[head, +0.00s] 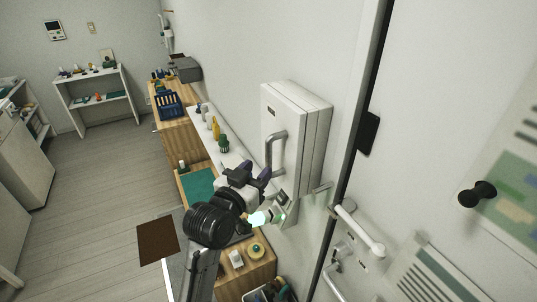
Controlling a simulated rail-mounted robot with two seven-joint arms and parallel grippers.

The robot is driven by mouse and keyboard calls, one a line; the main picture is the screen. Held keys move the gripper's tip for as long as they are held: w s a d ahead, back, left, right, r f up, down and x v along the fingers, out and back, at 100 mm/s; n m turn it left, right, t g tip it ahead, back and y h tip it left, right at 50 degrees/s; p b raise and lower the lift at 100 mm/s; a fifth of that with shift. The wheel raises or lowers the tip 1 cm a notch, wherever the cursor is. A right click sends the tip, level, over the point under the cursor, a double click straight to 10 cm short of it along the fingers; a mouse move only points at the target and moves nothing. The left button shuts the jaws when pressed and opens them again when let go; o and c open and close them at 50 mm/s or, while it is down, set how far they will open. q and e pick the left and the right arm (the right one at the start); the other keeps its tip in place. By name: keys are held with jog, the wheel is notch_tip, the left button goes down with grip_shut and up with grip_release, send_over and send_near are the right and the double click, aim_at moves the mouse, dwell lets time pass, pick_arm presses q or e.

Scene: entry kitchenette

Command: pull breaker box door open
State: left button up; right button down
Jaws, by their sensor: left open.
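The breaker box (312,135) is a white box on the wall, right of the middle in the head view. Its front door (286,112) looks flush with the body, with a thin seam along the side. A grey bar handle (275,150) stands upright on the door's lower part. My left gripper (270,186) is open, just below the handle and near the box's lower edge. It appears apart from the handle, though the exact gap is hard to judge. My left arm hides part of the counter below. My right gripper is not in view.
A narrow white shelf (229,158) with bottles runs along the wall left of the box. A dark door edge with a white lever handle (358,228) is close on the right.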

aim_at(267, 160)
pick_arm(q)
jog(key=shift+p+x, duration=0.6)
jog(key=shift+x, duration=2.5)
grip_shut()
